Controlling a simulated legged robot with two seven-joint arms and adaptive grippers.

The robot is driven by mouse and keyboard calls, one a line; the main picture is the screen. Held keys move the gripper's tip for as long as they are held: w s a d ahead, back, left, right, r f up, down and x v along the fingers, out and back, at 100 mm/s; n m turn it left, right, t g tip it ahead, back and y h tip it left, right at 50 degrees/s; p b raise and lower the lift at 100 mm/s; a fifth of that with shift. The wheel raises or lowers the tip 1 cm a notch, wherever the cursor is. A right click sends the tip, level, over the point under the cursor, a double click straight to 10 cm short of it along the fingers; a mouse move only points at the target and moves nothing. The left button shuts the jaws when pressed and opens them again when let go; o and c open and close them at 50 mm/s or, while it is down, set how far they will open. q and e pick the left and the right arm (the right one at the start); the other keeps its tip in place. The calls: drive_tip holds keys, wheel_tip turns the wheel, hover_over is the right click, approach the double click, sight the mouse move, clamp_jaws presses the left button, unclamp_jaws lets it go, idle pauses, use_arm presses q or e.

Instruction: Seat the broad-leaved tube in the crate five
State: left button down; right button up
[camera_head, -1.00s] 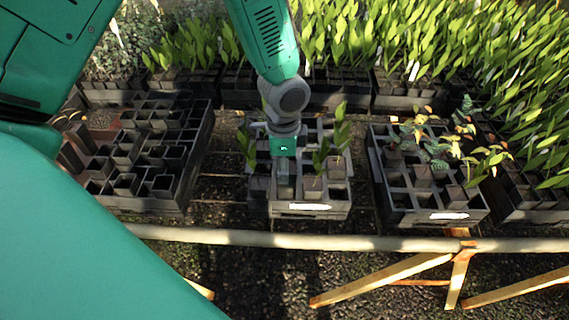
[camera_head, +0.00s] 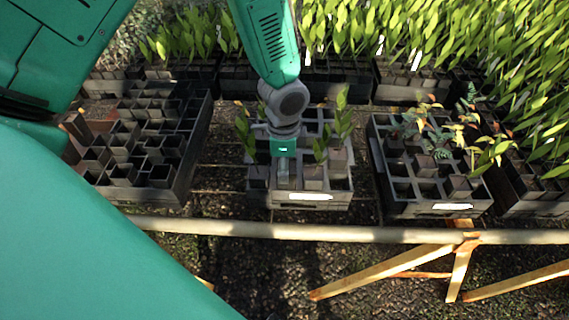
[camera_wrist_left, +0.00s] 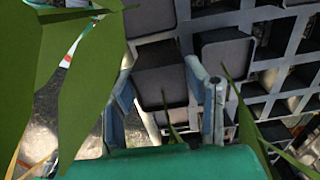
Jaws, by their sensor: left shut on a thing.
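My left gripper (camera_head: 283,180) points down over the front of the middle crate (camera_head: 310,203), which has a white label too small to read. In the left wrist view my gripper (camera_wrist_left: 165,100) is shut on a dark square tube (camera_wrist_left: 160,85) between its two fingers. A narrow green leaf rises by that tube. Broad-leaved plants stand in the middle crate: one left of the gripper (camera_head: 247,138), one just right of it (camera_head: 319,150) and one farther right (camera_head: 342,115). The held tube's base is hidden, so I cannot tell if it is seated. My right gripper is out of view.
A left crate (camera_head: 180,188) holds several empty dark tubes. A right crate (camera_head: 437,209) holds fern-like and reddish-leaved plants. Dense leafy stock fills the back. A pale rail (camera_head: 290,230) runs along the front. Large leaves (camera_wrist_left: 85,90) crowd the left wrist view.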

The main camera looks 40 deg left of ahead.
use_arm(q)
drive_tip(key=shift+f+b, duration=0.35)
drive_tip(key=shift+f, duration=0.55)
drive_tip(key=shift+f, duration=0.25)
drive_tip(key=c, duration=0.8)
unclamp_jaws()
wheel_tip(320, 180, up, 12)
